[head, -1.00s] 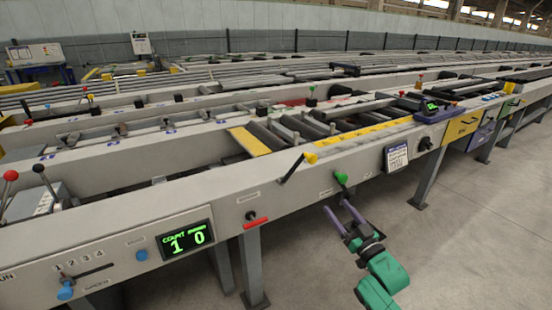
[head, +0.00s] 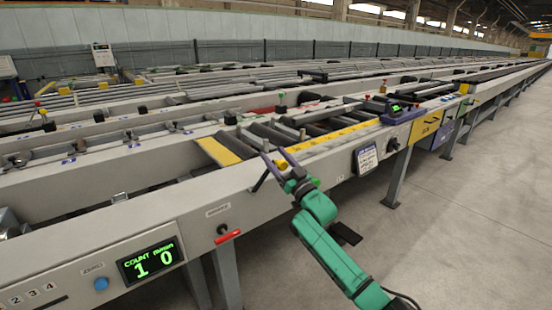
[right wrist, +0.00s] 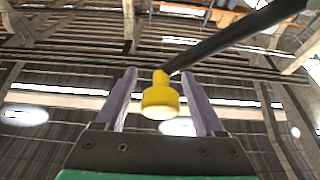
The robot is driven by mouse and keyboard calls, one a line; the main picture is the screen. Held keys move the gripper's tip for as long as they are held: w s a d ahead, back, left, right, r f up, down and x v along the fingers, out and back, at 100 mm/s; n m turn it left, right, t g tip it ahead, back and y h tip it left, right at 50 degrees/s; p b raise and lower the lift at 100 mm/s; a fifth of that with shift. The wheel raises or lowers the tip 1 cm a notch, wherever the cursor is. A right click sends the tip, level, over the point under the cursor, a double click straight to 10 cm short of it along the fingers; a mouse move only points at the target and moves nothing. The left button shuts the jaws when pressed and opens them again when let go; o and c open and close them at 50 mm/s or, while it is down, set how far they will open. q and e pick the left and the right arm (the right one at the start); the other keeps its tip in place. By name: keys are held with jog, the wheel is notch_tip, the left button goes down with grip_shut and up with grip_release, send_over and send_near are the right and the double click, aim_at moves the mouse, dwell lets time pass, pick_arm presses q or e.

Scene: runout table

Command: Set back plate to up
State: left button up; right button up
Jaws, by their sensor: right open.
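A lever with a black rod (head: 260,181) stands on the front face of the grey runout table (head: 150,215) and tilts up to the right. My right gripper (head: 273,155) is open at the lever's upper end. In the right wrist view the purple fingers (right wrist: 160,95) stand on either side of the knob, with gaps visible at both sides. I cannot read which label belongs to this lever. My left gripper is not in view.
A green knob (head: 315,182) sits just right of my right gripper, partly behind it. A red handle (head: 228,237) and a green count display (head: 150,260) reading 1 0 are to the left. A white notice (head: 367,156) hangs to the right. The floor at right is clear.

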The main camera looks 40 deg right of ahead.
jog(key=shift+c, duration=0.3)
grip_shut()
jog(key=shift+f, duration=0.1)
dwell(1.0)
